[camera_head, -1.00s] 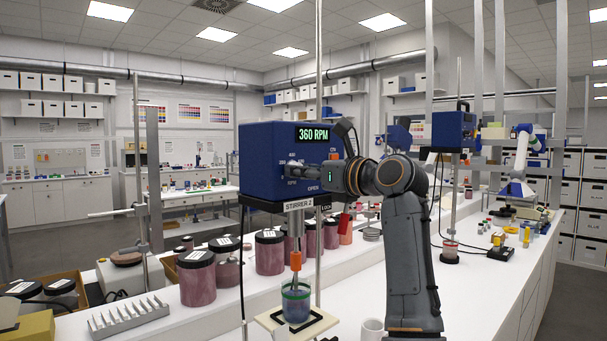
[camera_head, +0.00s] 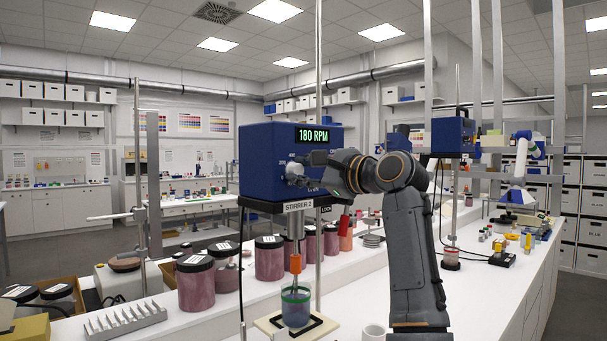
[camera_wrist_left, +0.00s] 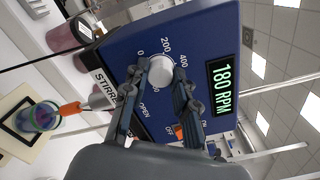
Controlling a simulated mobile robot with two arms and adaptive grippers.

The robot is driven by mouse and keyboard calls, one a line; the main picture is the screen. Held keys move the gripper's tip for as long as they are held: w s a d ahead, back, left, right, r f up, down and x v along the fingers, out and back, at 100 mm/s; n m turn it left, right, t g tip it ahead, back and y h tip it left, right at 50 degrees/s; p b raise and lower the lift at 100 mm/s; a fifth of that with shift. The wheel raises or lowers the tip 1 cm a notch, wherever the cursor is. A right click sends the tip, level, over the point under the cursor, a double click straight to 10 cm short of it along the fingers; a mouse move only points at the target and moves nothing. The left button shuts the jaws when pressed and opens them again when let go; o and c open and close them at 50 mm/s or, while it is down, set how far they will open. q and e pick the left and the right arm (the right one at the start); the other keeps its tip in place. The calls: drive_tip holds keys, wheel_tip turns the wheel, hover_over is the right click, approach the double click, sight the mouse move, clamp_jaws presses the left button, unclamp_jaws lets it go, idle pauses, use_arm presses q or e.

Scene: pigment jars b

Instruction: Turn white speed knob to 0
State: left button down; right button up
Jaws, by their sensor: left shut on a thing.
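The white speed knob (camera_wrist_left: 161,70) is on the blue front of Stirrer 2 (camera_head: 258,150), inside a dial marked 0, 200, 400 and more. My left gripper (camera_wrist_left: 158,80) is shut on the knob, one finger on each side of it. In the head view the gripper (camera_head: 297,172) reaches the stirrer's face from the right and partly covers the dial. The display (camera_head: 313,135) reads 180 RPM, as does the display (camera_wrist_left: 224,84) in the wrist view. My right gripper is not in view.
Below the stirrer a beaker (camera_head: 295,308) with dark liquid stands around the stirring shaft. An orange on/off switch (camera_wrist_left: 178,132) is beside the fingers. Several dark-lidded pigment jars (camera_head: 196,286) stand on the left. A second blue stirrer (camera_head: 452,135) is farther right.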

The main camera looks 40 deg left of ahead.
use_arm(q)
drive_tip(key=n, duration=0.5)
drive_tip(key=shift+n+b, duration=0.3)
drive_tip(key=n, duration=0.4)
drive_tip(key=shift+n, duration=0.4)
drive_tip(key=shift+r+n, duration=0.1)
drive_tip(key=shift+n, duration=0.2)
drive_tip(key=c, duration=1.1)
unclamp_jaws()
drive_tip(key=shift+a, duration=0.1)
drive_tip(key=shift+o, duration=0.2)
drive_tip(key=d, duration=1.2)
drive_tip(key=shift+s, duration=0.45)
